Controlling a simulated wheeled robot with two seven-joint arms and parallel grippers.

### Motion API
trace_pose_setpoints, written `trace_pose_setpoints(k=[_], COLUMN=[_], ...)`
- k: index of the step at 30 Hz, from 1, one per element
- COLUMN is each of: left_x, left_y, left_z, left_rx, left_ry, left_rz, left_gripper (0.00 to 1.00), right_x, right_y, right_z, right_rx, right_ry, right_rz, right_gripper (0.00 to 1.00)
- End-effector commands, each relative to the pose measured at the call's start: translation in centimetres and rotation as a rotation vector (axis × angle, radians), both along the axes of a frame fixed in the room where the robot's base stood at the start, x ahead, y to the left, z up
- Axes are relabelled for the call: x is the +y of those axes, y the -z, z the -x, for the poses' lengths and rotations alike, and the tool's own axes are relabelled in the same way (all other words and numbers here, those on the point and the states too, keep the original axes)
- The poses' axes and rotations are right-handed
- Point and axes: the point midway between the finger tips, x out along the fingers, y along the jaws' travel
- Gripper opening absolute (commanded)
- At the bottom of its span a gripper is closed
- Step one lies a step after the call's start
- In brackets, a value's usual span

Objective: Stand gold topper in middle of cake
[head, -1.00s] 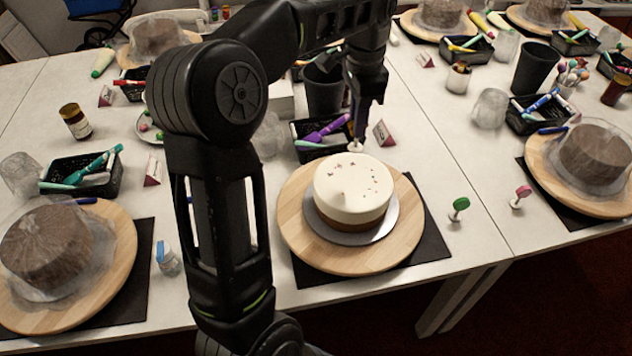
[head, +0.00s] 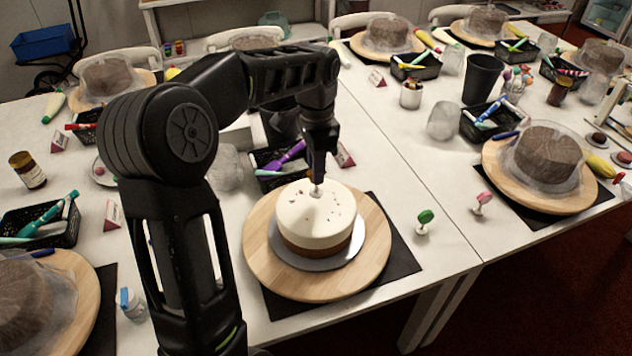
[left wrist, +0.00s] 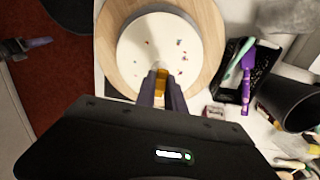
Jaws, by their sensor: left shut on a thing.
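The cake (head: 313,232) has a white top with small dark and reddish specks and a brown lower band. It sits on a silver board on a round wooden turntable (head: 265,272). My left gripper (head: 317,181) points down over the cake's top. It is shut on the gold topper (left wrist: 161,80), whose gold part shows between the fingers in the left wrist view. A pale lower end shows below the fingertips; I cannot tell whether it touches the cake. A dark arm end at the left of the left wrist view looks like my right gripper (left wrist: 28,45); its fingers are unclear.
Green (head: 425,219) and pink (head: 483,200) toppers stand on the table right of the turntable. A black tray (head: 275,171) with a purple tool, a small card (head: 344,155) and a dark cup are behind the cake. Another wrapped cake (head: 546,155) stands at right.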

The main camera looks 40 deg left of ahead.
Motion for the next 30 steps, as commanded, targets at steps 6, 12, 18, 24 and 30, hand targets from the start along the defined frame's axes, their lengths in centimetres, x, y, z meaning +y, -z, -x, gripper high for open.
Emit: trace_pose_setpoints(k=[6, 12, 18, 24, 30], left_x=[0.0, 0.0, 0.0, 0.0, 0.0], left_y=[0.0, 1.8, 3.7, 3.7, 4.0], left_z=[0.0, 0.1, 0.1, 0.0, 0.0], left_rx=[0.0, 0.004, 0.001, 0.0, 0.0], left_ry=[0.0, 0.0, 0.0, 0.0, 0.0], left_rz=[0.0, 0.001, 0.001, 0.0, 0.0], left_gripper=[0.0, 0.0, 0.0, 0.0, 0.17], right_x=[0.0, 0.0, 0.0, 0.0, 0.0], right_y=[0.0, -0.3, -0.4, -0.4, -0.2], right_z=[0.0, 0.0, 0.1, 0.1, 0.1], right_rx=[0.0, 0.001, 0.003, 0.003, 0.001], right_ry=[0.0, 0.001, 0.0, 0.0, 0.001], right_rz=[0.0, 0.001, 0.002, 0.002, 0.001], right_gripper=[0.32, 0.32, 0.32, 0.32, 0.32])
